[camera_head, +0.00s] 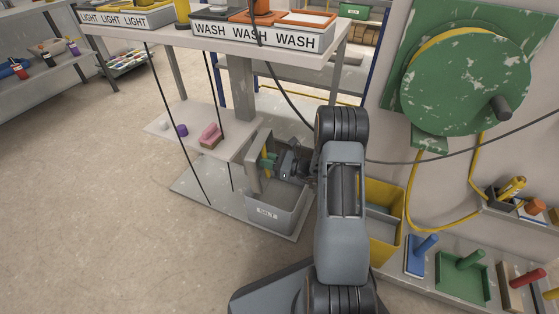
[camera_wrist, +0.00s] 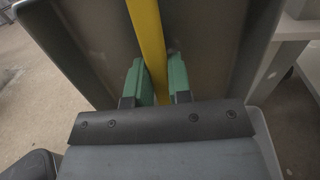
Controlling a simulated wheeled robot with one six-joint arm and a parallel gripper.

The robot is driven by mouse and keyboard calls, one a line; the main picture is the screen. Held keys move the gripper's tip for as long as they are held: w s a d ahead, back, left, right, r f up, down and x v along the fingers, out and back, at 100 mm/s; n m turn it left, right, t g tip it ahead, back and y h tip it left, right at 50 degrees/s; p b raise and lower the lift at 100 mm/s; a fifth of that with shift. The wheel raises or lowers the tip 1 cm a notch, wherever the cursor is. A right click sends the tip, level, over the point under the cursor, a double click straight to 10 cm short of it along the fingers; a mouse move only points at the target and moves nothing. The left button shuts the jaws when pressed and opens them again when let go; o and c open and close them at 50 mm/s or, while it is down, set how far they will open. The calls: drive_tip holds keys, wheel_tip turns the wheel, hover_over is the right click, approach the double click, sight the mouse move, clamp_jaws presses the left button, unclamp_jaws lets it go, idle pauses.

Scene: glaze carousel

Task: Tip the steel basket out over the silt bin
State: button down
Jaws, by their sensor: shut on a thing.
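My gripper (camera_head: 269,165) reaches down past the wash table, in front of its post. Its green fingers (camera_wrist: 157,82) are shut on a yellow bar (camera_wrist: 148,35), which looks like the handle of the steel basket. The grey steel basket (camera_head: 256,151) shows at the fingers, on edge or tilted, partly behind my gripper. Its grey wall (camera_wrist: 85,40) fills much of the wrist view behind the bar. Below stands a grey bin (camera_head: 270,213) with a small unreadable label, likely the silt bin. The basket is above its left back part. I cannot see what the basket holds.
A low shelf (camera_head: 178,117) with a pink-topped brush (camera_head: 210,134) and a purple piece (camera_head: 181,130) lies left of the basket. The wash table (camera_head: 330,45) is above. A yellow bin (camera_head: 386,190) stands right, partly behind my arm. The left floor is clear.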

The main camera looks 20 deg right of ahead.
drive_tip(key=w+d+f+m+g+h+p, duration=0.1)
drive_tip(key=w+d+f+g+h+p, duration=0.3)
drive_tip(key=w+d+f+g+h, duration=0.2)
drive_tip(key=d+h, duration=0.1)
drive_tip(key=h, duration=0.1)
drive_tip(key=shift+f+h, duration=0.3)
idle(0.3)
drive_tip(key=g+h+p, duration=0.1)
drive_tip(key=p, duration=0.5)
drive_tip(key=g+h+p, duration=0.1)
drive_tip(key=p, duration=0.5)
drive_tip(key=shift+w+a+g+h, duration=0.15)
drive_tip(key=shift+w+g+h, duration=0.15)
drive_tip(key=shift+g+h, duration=0.1)
drive_tip(key=shift+w+a+f+g+h+p, duration=0.15)
drive_tip(key=shift+f+g+h+p, duration=0.25)
drive_tip(key=shift+g+h+p, duration=0.45)
